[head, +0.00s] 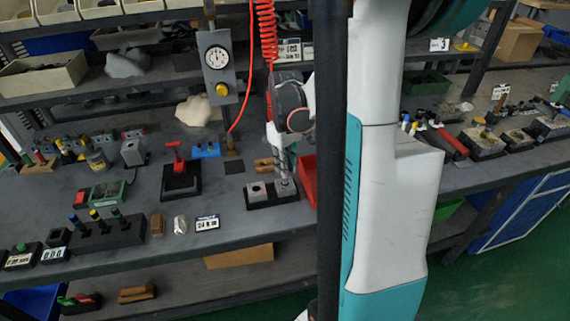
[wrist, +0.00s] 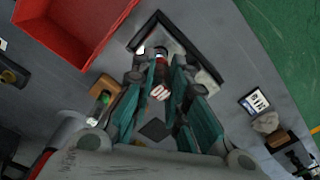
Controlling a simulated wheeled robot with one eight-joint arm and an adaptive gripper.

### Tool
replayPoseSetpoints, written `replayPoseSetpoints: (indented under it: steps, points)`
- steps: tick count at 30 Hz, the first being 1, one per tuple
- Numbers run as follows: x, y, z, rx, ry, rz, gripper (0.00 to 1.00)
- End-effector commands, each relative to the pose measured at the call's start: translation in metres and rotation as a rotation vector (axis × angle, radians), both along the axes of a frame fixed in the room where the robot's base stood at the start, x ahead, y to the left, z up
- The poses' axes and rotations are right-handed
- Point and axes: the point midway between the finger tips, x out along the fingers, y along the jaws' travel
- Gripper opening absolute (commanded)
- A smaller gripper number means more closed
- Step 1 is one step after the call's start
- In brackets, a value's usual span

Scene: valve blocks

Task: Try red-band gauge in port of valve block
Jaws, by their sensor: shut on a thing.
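The red-band gauge (wrist: 160,91) is between my gripper's fingers in the wrist view; a white and red marking shows on it. My gripper (wrist: 161,85) is shut on it. In the head view my gripper (head: 284,178) is low over the right part of the valve block (head: 259,193), and the gauge cannot be made out there. The valve block is grey on a black base, and it also shows beyond the fingertips in the wrist view (wrist: 204,72). The fingers hide the port, so I cannot tell whether the gauge's lower end is in it.
A red bin (head: 308,180) stands close to the right of the valve block. A brown block (head: 264,165) lies just behind it. A black rack (head: 100,236) with several coloured-top gauges, a label card (head: 207,223) and a red-handled fixture (head: 180,178) are to the left.

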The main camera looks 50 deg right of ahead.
Motion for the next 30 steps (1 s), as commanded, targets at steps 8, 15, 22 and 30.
replayPoseSetpoints:
  steps: [8,15,22,30]
  points:
    - [0.0,0.0,0.0001,0.0,0.0,0.0,0.0]
    - [0.0,0.0,-0.0014,0.0,0.0,0.0,0.0]
    - [0.0,0.0,-0.0036,0.0,0.0,0.0,0.0]
    - [0.0,-0.0001,-0.006,0.0,0.0,0.0,0.0]
